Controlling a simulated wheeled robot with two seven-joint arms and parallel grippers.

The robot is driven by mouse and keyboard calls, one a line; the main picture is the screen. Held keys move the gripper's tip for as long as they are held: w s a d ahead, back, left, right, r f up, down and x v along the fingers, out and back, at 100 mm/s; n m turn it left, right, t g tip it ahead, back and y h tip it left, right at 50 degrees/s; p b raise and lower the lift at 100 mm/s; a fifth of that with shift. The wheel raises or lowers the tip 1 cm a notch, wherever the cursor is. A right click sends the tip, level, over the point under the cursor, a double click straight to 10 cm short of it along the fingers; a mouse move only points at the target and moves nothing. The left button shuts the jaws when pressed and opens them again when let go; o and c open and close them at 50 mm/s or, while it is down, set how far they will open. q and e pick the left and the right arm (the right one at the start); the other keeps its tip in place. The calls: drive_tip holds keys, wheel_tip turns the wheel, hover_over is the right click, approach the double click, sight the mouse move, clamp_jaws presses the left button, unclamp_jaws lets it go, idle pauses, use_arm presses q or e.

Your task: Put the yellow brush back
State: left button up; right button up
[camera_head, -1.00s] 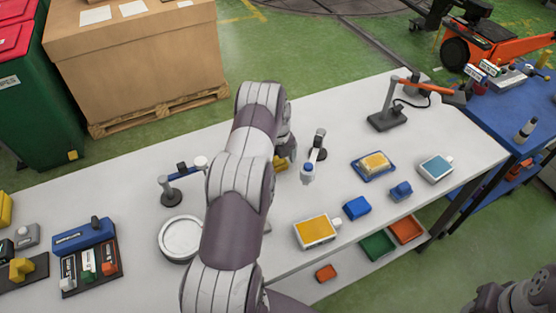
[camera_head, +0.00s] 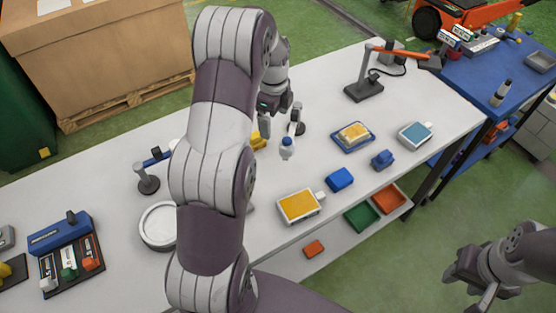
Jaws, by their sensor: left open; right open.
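Behind my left arm, near the middle of the table, a small yellow thing (camera_head: 258,141) shows in part; I cannot tell if it is the yellow brush. My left gripper (camera_head: 274,108) is open, pointing down just above and beside it, and holds nothing that I can see. A flat white-framed piece with a yellow face and a small tab (camera_head: 299,206) lies near the table's front edge. A yellow block (camera_head: 354,132) sits in a blue tray (camera_head: 338,142). My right gripper (camera_head: 466,279) is open and empty at the lower right, off the table.
A round white dish (camera_head: 157,225) and a blue-armed stand (camera_head: 147,180) lie left of my arm. A blue block (camera_head: 339,179) and a lamp (camera_head: 365,88) are to the right.

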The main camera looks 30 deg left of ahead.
use_arm(q)
drive_tip(key=s+d+r+n+t, duration=0.1)
drive_tip(key=s+d+r+n, duration=0.1)
drive_tip(key=s+d+n, duration=1.4)
drive_tip(key=s+n, duration=0.1)
drive_tip(key=s, duration=0.2)
drive_tip(key=shift+r, duration=0.35)
drive_tip(key=shift+s+d, duration=0.1)
